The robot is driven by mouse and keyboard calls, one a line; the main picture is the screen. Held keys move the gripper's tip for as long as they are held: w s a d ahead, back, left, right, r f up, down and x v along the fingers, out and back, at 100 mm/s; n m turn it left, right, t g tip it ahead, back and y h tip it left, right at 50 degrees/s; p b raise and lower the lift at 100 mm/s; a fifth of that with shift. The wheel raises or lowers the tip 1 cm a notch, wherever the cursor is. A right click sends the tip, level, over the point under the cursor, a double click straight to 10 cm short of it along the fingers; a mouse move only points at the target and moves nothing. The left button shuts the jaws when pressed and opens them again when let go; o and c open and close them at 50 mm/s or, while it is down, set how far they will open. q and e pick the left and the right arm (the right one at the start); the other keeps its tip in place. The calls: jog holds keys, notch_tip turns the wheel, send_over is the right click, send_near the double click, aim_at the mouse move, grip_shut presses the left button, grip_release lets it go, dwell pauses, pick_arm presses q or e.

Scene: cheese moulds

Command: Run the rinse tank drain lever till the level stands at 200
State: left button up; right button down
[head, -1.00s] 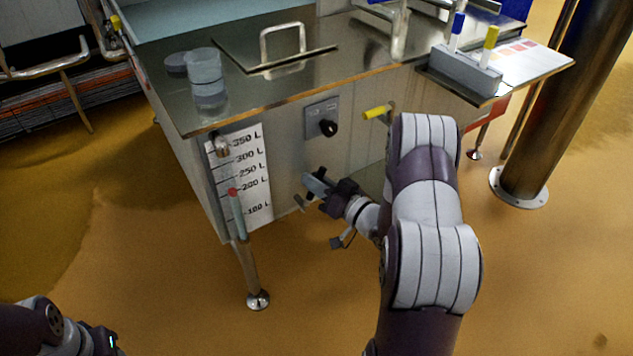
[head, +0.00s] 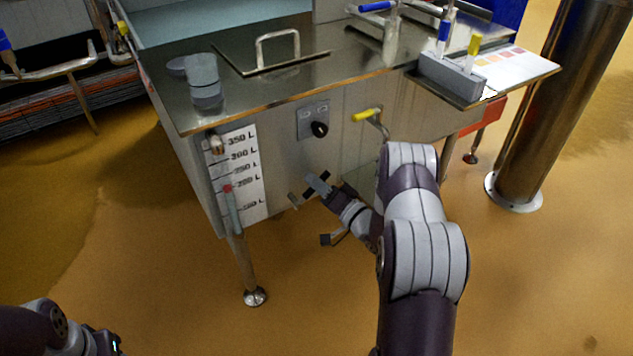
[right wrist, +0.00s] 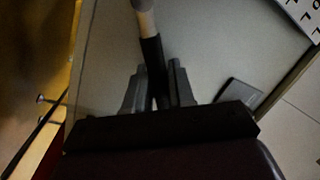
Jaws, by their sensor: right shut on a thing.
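The rinse tank (head: 345,150) is a steel box with a white level scale (head: 254,207) on its front left, marked from 100 L to 350 L. A sight tube (head: 234,213) runs beside the scale. Its red marker (head: 227,188) stands about level with the 200 L mark; the exact reading is too small to tell. My right gripper (head: 318,187) is low at the tank front, shut on the drain lever. In the right wrist view the lever's black grip (right wrist: 153,62) sits between the fingers, its pale stem beyond. My left gripper is out of view; only arm parts show.
A black knob (head: 319,129) on a panel and a yellow-handled valve (head: 367,114) are above my right gripper. A grey holder (head: 450,76) stands on the right shelf. A steel column (head: 530,120) rises at right. The floor before the tank is clear.

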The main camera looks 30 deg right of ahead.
jog(key=shift+d+f+m+t+h, duration=0.25)
jog(key=shift+f+m, duration=0.45)
jog(key=shift+m, duration=0.65)
jog(key=shift+d+f+m+t+h, duration=0.25)
jog(key=shift+f+m, duration=0.5)
jog(key=shift+m, duration=0.55)
jog(key=shift+d+f+m+t+h, duration=0.25)
jog(key=shift+f+m, duration=0.45)
jog(key=shift+m, duration=0.65)
jog(key=shift+a+f, duration=0.1)
jog(key=c, duration=1.1)
grip_release()
jog(key=p+v, duration=0.4)
jog(key=v, duration=0.8)
jog(key=shift+s, duration=0.35)
